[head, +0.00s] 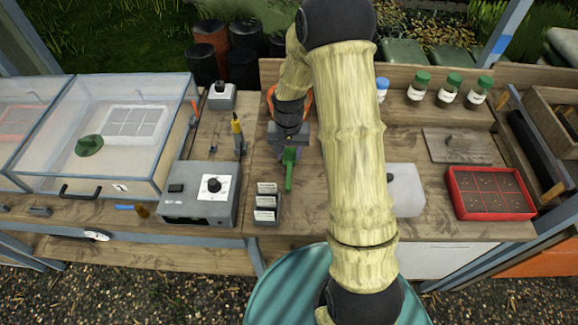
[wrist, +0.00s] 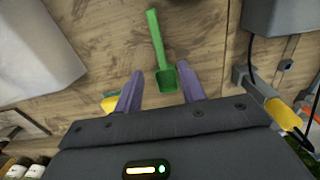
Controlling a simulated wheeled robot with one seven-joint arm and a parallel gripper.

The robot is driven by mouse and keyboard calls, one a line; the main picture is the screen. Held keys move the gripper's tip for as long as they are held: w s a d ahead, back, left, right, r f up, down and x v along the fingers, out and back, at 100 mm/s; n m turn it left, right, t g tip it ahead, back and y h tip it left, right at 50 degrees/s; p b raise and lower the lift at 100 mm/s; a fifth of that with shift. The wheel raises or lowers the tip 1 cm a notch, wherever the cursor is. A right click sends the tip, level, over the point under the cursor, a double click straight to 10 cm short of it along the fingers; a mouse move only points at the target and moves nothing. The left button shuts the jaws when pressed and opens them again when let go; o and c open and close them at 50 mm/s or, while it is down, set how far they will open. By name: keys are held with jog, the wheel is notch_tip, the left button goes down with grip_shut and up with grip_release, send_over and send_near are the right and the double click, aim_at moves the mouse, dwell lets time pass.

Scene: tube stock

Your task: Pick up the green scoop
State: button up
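The green scoop (head: 290,168) lies on the wooden workbench, right of the grey control box, with its handle toward the front edge in the head view. In the wrist view the scoop (wrist: 160,50) has its bowl near the fingertips and its handle pointing away. My gripper (wrist: 160,82) is open, its two purple fingers apart on either side of the scoop's bowl. In the head view my gripper (head: 291,148) is over the bowl end. I cannot tell whether the fingers touch the scoop.
A grey control box (head: 200,195) and a small holder with white labels (head: 266,203) stand left of the scoop. A white container (head: 404,190) is to the right, partly behind my arm. A red seed tray (head: 490,193) is farther right. Green-capped jars (head: 449,90) line the back.

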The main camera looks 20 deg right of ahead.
aim_at(289, 171)
jog(key=shift+f, duration=2)
jog(key=shift+p, duration=0.3)
jog(key=shift+w+f+p, duration=0.1)
jog(key=shift+f+p, duration=0.9)
jog(key=shift+f, duration=1.6)
grip_shut()
